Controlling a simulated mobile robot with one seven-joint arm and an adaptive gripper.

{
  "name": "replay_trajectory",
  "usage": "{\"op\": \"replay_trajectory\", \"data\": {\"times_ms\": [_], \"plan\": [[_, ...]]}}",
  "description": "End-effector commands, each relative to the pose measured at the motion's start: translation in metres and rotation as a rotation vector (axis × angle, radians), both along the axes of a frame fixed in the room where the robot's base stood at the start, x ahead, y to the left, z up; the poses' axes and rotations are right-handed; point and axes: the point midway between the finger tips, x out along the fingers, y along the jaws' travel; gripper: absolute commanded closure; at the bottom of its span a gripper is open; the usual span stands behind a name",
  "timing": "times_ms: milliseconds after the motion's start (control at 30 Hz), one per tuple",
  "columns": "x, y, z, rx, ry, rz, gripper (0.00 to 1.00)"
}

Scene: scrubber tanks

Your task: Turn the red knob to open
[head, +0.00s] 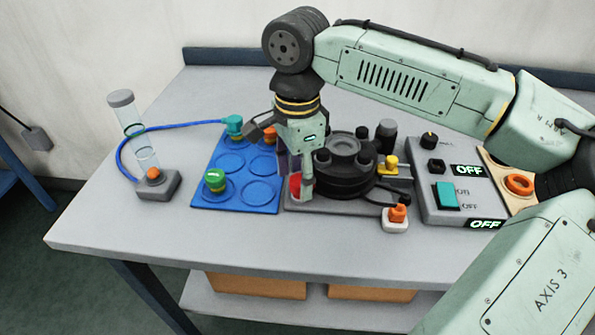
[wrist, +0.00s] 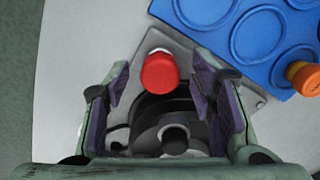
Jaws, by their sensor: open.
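The red knob (head: 295,187) sits at the front left of the dark grey base that carries a black round machine (head: 347,165). My gripper (head: 295,172) points down over the knob and partly hides it in the head view. In the wrist view the red knob (wrist: 160,72) shows whole, between the two spread purple-padded fingers of my gripper (wrist: 161,82), with a gap on each side. The fingers are open and hold nothing. I cannot tell how far the fingertips are above the knob.
A blue tray (head: 207,200) with a green-capped piece (head: 214,182) and a teal connector (head: 233,125) lies to the left. A control box (head: 450,205) showing OFF stands right. An orange plug on a white block (head: 396,217) is at front. The table's front left is clear.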

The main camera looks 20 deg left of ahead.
Motion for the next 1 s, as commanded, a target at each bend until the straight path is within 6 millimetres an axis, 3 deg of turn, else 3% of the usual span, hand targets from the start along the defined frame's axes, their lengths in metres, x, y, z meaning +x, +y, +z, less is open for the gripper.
{"op": "replay_trajectory", "data": {"times_ms": [167,867,1000], "plan": [[0.0001,-0.0001,0.0,0.0,0.0,0.0,0.49],[0.0001,0.0,0.0004,0.0,0.0,0.0,0.96],[0.0001,0.0001,0.0006,0.0,0.0,0.003,0.97]]}}
